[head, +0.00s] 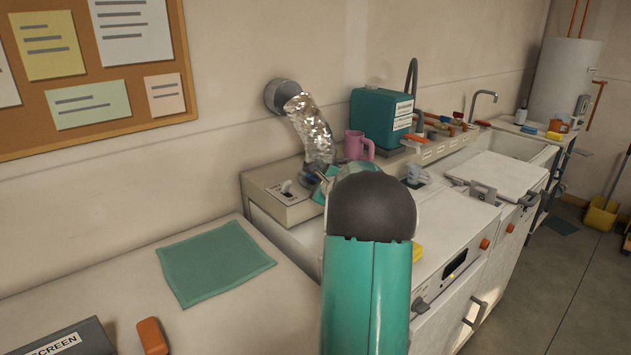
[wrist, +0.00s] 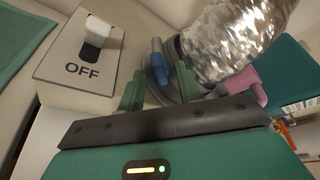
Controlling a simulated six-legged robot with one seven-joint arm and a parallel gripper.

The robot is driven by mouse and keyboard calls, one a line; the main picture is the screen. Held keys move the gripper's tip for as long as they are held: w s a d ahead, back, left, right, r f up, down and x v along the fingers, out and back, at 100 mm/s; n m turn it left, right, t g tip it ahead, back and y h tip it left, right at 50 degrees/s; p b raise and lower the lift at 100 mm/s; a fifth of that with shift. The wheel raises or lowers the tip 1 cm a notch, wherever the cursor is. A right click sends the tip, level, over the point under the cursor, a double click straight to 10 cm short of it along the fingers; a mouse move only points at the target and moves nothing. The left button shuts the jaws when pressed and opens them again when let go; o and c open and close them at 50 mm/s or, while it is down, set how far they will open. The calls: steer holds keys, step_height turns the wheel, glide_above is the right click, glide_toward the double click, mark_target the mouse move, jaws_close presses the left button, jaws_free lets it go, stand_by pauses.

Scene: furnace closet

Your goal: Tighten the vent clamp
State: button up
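The silver foil vent hose (head: 312,128) runs from a round wall collar (head: 283,96) down to the counter unit; its lower end fills the top right of the wrist view (wrist: 232,40). One blue tab appears between the fingertips, with gaps on both sides; contact cannot be seen. In the head view my own arm hides most of the gripper and clamp.
A switch marked OFF (wrist: 90,62) is left of the fingers. A pink mug (head: 359,145) and a teal box (head: 382,118) stand right of the hose.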

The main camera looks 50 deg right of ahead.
steer(key=shift+w+d, duration=0.1)
steer(key=shift+w, duration=0.1)
steer(key=shift+c, duration=0.4)
jaws_close()
steer(key=m+y, duration=0.2)
steer(key=m, duration=0.1)
steer(key=shift+d+r, duration=0.1)
steer(key=shift+d, duration=0.1)
steer(key=m+y, duration=0.2)
steer(key=m, duration=0.1)
steer(key=shift+d+m+y, duration=0.2)
steer(key=shift+m+y, duration=0.1)
stand_by(0.3)
